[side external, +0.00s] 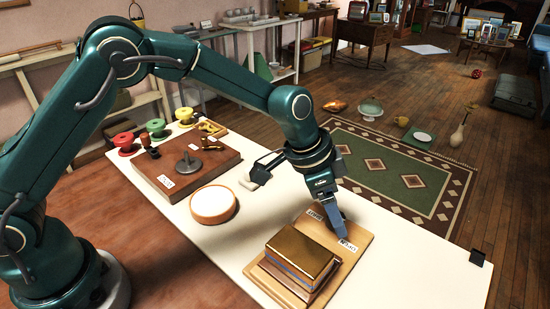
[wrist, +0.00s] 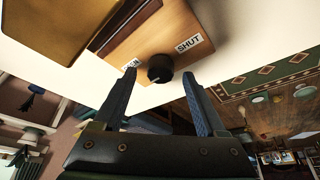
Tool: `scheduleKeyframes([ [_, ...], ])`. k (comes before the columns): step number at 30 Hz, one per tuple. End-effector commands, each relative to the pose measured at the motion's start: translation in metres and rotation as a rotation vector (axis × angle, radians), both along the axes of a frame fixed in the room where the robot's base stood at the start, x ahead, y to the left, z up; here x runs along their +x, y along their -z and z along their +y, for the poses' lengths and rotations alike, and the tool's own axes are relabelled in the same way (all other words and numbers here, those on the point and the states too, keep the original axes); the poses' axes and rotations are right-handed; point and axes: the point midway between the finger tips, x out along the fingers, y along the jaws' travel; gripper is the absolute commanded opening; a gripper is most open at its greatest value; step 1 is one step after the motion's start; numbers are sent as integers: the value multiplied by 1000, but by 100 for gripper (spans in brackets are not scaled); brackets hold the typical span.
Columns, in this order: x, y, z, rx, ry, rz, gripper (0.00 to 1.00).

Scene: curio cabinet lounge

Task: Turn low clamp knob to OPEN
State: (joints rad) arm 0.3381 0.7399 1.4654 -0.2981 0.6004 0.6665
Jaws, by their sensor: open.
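The black round clamp knob (wrist: 160,68) sits on a wooden board (wrist: 172,33) between an OPEN label (wrist: 131,64) and a SHUT label (wrist: 189,44). A faint light mark shows on the knob, but its setting is too small to tell. My gripper (wrist: 160,74) is open, with one finger on each side of the knob and visible gaps between. The left finger partly covers the OPEN label. In the side view my gripper (side external: 340,228) points down at the board (side external: 358,236) and hides the knob.
A gold-topped block (side external: 300,252) stands on the board close beside my gripper. A round cream-topped wooden dish (side external: 213,204) and a brown board (side external: 187,164) with a grey knob (side external: 188,165) are farther left.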

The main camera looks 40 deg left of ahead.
Motion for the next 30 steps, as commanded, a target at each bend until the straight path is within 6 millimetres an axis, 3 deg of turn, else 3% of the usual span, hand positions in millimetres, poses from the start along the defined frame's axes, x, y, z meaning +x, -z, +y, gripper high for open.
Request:
scheduleKeyframes([
  [10,2,5,-2,0,0,-1,74],
  [15,1,5,-1,-1,-1,0,9],
  [16,1,5,-1,-1,-1,0,0],
  [30,0,4,-2,0,-99,0,0],
])
